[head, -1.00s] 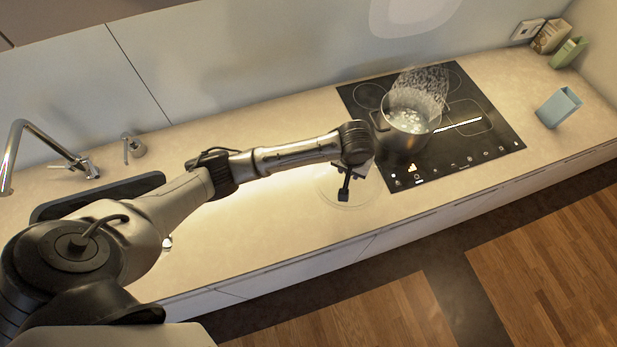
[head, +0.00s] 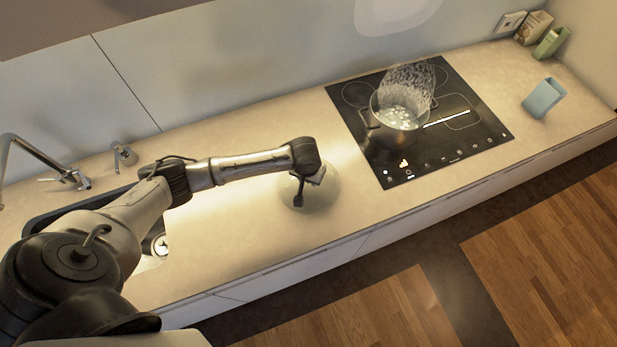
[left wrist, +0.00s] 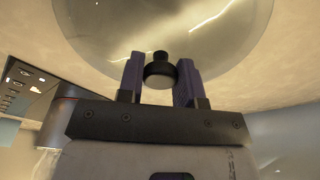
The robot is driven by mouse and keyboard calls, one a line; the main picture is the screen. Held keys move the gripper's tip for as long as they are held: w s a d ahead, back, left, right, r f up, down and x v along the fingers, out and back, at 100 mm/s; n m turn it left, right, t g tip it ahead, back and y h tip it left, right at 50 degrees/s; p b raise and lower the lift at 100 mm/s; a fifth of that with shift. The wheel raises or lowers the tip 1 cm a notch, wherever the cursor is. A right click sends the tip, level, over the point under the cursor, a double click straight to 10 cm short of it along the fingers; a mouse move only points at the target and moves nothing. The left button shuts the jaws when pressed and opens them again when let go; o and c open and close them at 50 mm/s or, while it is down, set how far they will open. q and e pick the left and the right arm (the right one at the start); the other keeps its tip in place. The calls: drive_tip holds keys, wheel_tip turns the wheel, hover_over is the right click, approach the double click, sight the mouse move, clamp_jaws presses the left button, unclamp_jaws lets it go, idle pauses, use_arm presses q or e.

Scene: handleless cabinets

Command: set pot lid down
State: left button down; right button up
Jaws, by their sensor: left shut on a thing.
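The pot lid (head: 322,196) is a clear round glass disc with a dark knob, low over or on the counter left of the cooktop. My left gripper (head: 299,192) is at the lid's middle. In the left wrist view my left gripper (left wrist: 160,72) is shut on the lid's knob, with a finger on each side, and the glass lid (left wrist: 170,30) spreads beyond it. I cannot tell whether the lid touches the counter. The pot (head: 400,122) stands uncovered on the cooktop, with bubbling water and steam. My right gripper is not in view.
The black cooktop (head: 452,142) lies right of the lid. A sink (head: 155,240) and faucet (head: 40,150) are at the left. A light blue container (head: 543,97) stands at the far right. The counter (head: 250,245) around the lid is clear.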

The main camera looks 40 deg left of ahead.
use_arm(q)
drive_tip(key=shift+f, duration=0.5)
drive_tip(key=c, duration=0.8)
unclamp_jaws()
drive_tip(key=shift+f, duration=0.15)
